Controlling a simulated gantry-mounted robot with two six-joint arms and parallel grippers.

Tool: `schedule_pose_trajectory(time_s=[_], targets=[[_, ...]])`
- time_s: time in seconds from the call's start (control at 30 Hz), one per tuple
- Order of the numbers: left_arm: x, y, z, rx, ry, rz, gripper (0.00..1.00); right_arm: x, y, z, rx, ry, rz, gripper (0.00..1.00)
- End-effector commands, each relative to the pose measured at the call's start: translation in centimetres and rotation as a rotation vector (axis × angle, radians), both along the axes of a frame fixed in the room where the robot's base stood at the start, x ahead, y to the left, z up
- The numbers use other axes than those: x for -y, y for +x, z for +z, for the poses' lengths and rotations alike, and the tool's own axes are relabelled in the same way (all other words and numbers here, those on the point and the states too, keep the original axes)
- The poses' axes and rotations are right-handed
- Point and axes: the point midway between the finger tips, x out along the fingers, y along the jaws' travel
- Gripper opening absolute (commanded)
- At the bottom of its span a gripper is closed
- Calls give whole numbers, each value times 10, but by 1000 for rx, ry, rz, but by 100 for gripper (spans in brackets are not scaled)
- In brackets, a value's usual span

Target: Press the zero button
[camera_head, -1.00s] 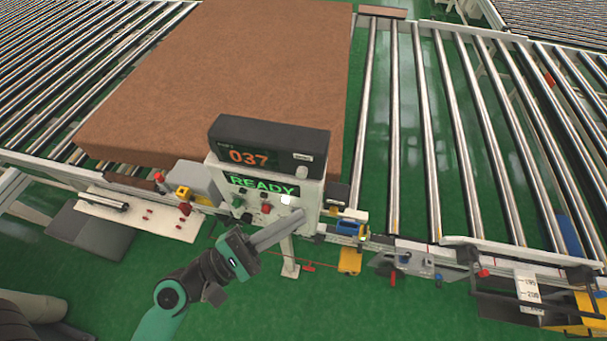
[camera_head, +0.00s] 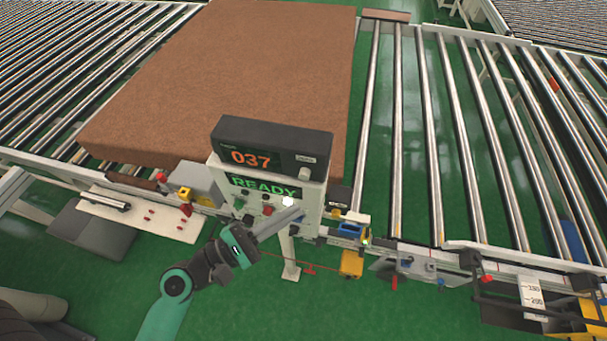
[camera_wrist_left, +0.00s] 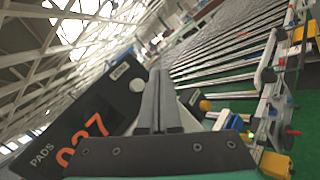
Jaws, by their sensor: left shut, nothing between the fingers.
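A dark counter box (camera_head: 262,135) shows an orange 037 on top of a white control post. A small pale label sits at its right end, with a round light button (camera_head: 304,173) below it. In the left wrist view the counter (camera_wrist_left: 95,112) is tilted and its round button (camera_wrist_left: 137,86) lies just left of my fingers. My left gripper (camera_head: 298,212) is shut and empty, in front of the lower right of the control panel, below the button. Its fingers (camera_wrist_left: 161,75) show closed together in the wrist view and look apart from the button. My right gripper is not in view.
A green READY screen (camera_head: 262,187) and small knobs lie on the panel below the counter. A large brown mattress (camera_head: 240,60) rests on the roller conveyor behind it. Bare rollers (camera_head: 430,130) extend to the right. Green floor is open in front.

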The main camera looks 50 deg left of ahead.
Motion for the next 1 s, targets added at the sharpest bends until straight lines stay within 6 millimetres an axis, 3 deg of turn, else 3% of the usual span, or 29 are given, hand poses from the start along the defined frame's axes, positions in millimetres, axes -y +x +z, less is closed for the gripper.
schedule_pose_trajectory(time_s=[0.2,0.4,1.0], targets=[[-19,25,1,1,0,1,0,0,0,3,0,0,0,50],[-27,37,0,1,0,1,0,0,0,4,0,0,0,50],[-28,38,0,0,-1,0,0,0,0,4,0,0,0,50]])
